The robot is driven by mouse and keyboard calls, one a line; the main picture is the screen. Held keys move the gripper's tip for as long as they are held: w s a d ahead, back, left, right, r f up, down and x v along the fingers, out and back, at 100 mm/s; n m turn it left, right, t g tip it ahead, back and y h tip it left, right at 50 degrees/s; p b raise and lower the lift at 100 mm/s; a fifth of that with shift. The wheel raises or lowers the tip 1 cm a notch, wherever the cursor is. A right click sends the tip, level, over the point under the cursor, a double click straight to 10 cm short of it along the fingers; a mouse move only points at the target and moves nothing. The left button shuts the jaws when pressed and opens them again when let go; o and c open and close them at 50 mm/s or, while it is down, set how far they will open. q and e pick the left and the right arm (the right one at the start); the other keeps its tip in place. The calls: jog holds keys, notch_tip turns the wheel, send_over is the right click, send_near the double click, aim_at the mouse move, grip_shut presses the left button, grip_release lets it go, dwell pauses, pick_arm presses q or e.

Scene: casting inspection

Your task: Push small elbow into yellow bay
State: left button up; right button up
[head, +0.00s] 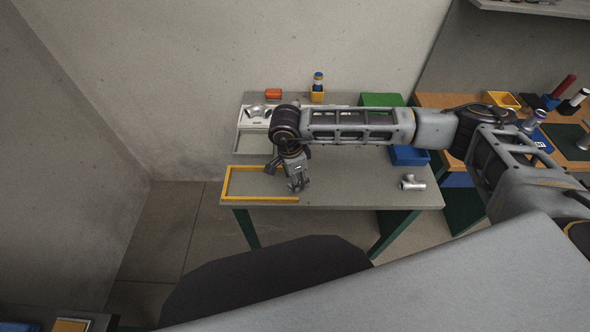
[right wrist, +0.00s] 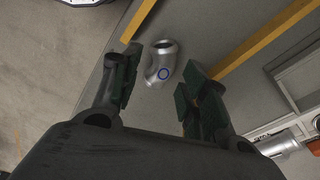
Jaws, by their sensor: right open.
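The small elbow (right wrist: 161,64), a silver bent pipe with a blue ring mark, lies on the grey table between the spread fingers of my right gripper (right wrist: 158,88) in the right wrist view. The fingers stand apart, one on each side of it. The yellow bay (head: 227,184) is a yellow frame on the table's left end in the head view; its bars also show in the right wrist view (right wrist: 262,40). My right gripper (head: 298,184) is low at the bay's right side, where it hides the elbow in the head view. How far the elbow is inside is unclear. My left gripper is not in view.
A silver tee pipe (head: 412,183) lies at the table's right. A pale tray (head: 242,143), an orange block (head: 273,93), a yellow holder (head: 317,97), a green box (head: 381,99) and a blue bin (head: 408,155) stand behind. The middle front of the table (head: 350,190) is clear.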

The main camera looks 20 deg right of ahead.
jog(key=shift+d+f, duration=0.1)
jog(key=shift+f, duration=1.35)
jog(key=c, duration=0.8)
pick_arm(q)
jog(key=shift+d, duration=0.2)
pick_arm(e)
jog(key=shift+c, duration=0.2)
jog(key=shift+w, duration=0.15)
